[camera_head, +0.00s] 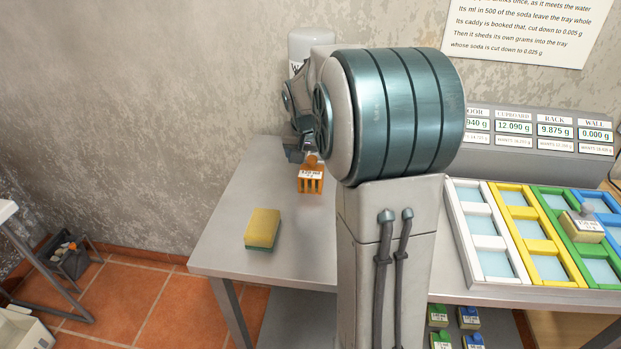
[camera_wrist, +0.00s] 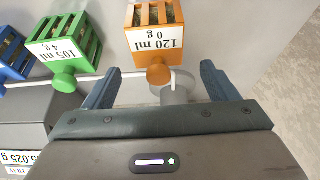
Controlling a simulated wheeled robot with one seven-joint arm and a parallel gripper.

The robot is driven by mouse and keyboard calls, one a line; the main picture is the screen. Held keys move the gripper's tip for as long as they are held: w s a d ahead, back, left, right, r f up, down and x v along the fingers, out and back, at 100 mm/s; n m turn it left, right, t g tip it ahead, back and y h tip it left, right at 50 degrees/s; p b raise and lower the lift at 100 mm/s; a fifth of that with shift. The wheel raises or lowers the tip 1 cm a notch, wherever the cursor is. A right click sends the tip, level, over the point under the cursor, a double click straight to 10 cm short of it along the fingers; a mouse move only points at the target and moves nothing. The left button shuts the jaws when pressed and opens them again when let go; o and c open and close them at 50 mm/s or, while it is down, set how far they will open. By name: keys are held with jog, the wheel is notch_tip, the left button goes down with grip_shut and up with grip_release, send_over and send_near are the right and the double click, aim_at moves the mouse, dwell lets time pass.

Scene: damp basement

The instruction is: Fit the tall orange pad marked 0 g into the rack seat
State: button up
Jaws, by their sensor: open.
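The orange pad (camera_wrist: 155,25) is a slatted block with a round orange knob and a white label reading 120 ml, 0 g. In the head view the orange pad (camera_head: 311,183) shows on the grey table, just below my gripper (camera_head: 303,152), which my arm partly hides. In the wrist view my gripper (camera_wrist: 159,75) is open and empty. Its fingers spread to either side of the knob, and the pad's body lies beyond the fingertips. I cannot tell whether the fingers touch it. I cannot make out the rack seat itself; a display labelled RACK (camera_head: 555,128) reads 9.875 g.
A green slatted pad (camera_wrist: 68,42), marked 105 ml, 4 g, and a blue one (camera_wrist: 12,55) stand close by. A yellow-green sponge (camera_head: 263,228) lies on the table (camera_head: 220,250). A coloured divided tray (camera_head: 470,232) is at right, holding a labelled pad (camera_head: 583,228).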

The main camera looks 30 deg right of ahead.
aim_at(311, 163)
jog(key=x, duration=0.4)
jog(key=shift+f, duration=0.3)
jog(key=shift+c, duration=0.3)
jog(key=c, duration=1)
jog(key=shift+r, duration=0.1)
